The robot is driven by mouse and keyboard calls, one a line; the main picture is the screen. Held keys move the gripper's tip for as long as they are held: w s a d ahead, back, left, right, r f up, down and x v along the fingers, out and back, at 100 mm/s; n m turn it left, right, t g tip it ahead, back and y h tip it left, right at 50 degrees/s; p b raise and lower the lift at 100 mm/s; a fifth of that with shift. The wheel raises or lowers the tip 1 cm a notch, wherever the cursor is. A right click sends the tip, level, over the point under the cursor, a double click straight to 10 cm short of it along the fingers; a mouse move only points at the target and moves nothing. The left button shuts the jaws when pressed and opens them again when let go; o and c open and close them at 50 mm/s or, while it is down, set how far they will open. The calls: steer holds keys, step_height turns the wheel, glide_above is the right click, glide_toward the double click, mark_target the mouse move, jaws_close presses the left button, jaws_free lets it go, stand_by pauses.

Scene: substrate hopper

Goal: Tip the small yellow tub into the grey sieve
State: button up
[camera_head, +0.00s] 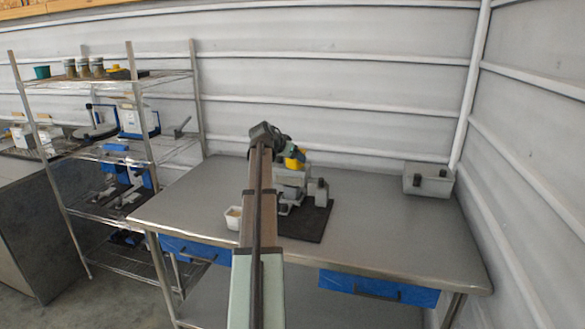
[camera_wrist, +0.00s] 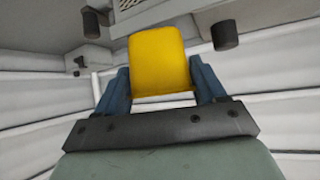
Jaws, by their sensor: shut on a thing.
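The small yellow tub (camera_head: 294,163) is held above the table over a grey stand. In the wrist view the yellow tub (camera_wrist: 160,62) sits between the two blue fingers of my gripper (camera_wrist: 161,84), which are shut on its sides. I see a plain yellow face and cannot see inside. In the head view my gripper (camera_head: 288,156) is partly hidden by my arm. A grey box-like vessel (camera_head: 428,181) with two dark knobs stands at the back right, apart from the tub. I cannot tell whether this or a part of the grey stand is the sieve.
The grey stand (camera_head: 291,178) rests on a black mat (camera_head: 306,222), partly behind my arm. A small white cup (camera_head: 233,218) is left of it. The metal table (camera_head: 390,230) is clear to the right. A wire shelf (camera_head: 120,150) with several pots stands left.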

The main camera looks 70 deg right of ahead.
steer(key=shift+s+r+n, duration=0.15)
steer(key=shift+s+n, duration=0.2)
steer(key=shift+n, duration=0.85)
steer(key=n, duration=0.3)
steer(key=shift+s+r+h, duration=0.15)
steer(key=shift+s+h, duration=0.15)
steer(key=shift+s, duration=0.1)
steer(key=n, duration=0.3)
steer(key=shift+s+d+r+g, duration=0.1)
steer(key=shift+s+d+g, duration=0.15)
steer(key=shift+g, duration=0.05)
steer(key=n, duration=0.3)
steer(key=shift+s+d+h, duration=0.15)
steer(key=shift+d+h, duration=0.05)
steer(key=shift+h, duration=0.2)
steer(key=n, duration=0.3)
steer(key=shift+d+n+h, duration=0.25)
steer(key=shift+n+h, duration=0.05)
steer(key=shift+n, duration=0.1)
steer(key=n, duration=0.3)
steer(key=f+n, duration=0.1)
steer(key=n, duration=0.1)
steer(key=shift+w+d+n+g+h, duration=0.3)
steer(key=shift+w+d+h, duration=0.1)
steer(key=n, duration=0.2)
steer(key=w+n, duration=0.1)
steer(key=n, duration=0.3)
steer(key=shift+w+d+r+h, duration=0.2)
steer(key=shift+w+d+h, duration=0.05)
steer(key=shift+d+h, duration=0.1)
